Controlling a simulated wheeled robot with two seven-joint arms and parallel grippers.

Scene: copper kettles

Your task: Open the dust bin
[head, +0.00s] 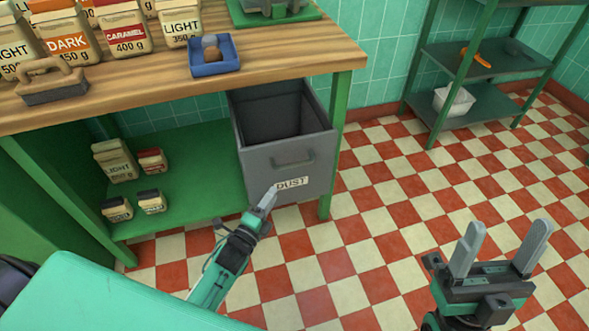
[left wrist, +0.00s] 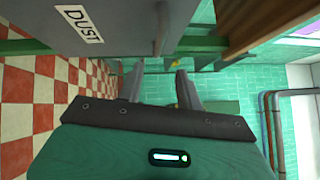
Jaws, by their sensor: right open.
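The grey dust bin (head: 315,150) is under the green-legged bench, labelled DUST, with a handle (head: 293,158) on its front. It sticks out past the bench top, and its open top shows a dark, empty-looking inside. My left gripper (head: 268,198) is in front of the bin's lower front, over the label's left end in the head view. In the left wrist view its two fingers (left wrist: 158,78) are apart with nothing between them, and the bin (left wrist: 118,22) is above them. I cannot tell whether it touches the bin. My right gripper (head: 500,250) is open and empty over the floor.
The bench top (head: 130,90) holds bags, a blue tray (head: 213,55) and a wooden-handled brush (head: 50,82). A green rack (head: 470,75) stands at the back right. The checkered floor (head: 385,215) is clear.

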